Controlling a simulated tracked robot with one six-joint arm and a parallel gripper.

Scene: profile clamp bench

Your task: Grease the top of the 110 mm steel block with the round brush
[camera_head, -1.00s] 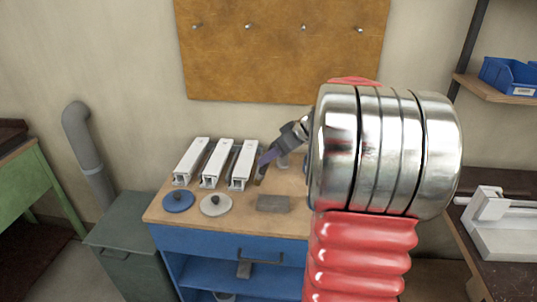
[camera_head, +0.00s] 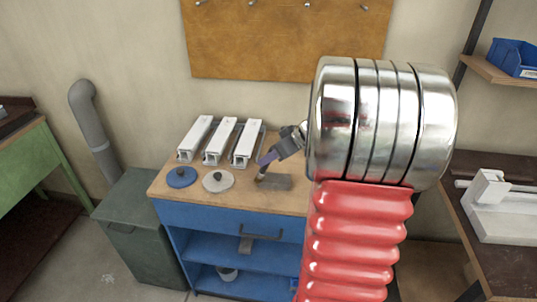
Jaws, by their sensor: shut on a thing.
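The steel block (camera_head: 277,183) is a flat grey bar lying near the front of the wooden bench top. My gripper (camera_head: 279,150) is shut on the brush, which has a purple handle (camera_head: 266,158). The brush slants down to the left. Its brown bristle tip (camera_head: 259,178) is at the left end of the block in the picture. I cannot tell whether the bristles touch the block's top. My large arm link covers the bench's right part. No grease shows clearly on the block.
Three white clamp profiles (camera_head: 221,141) stand at the back left of the bench. A blue lid (camera_head: 181,178) and a pale grey lid (camera_head: 218,182) with dark knobs lie in front of them. A green-grey bin (camera_head: 140,230) stands left of the bench.

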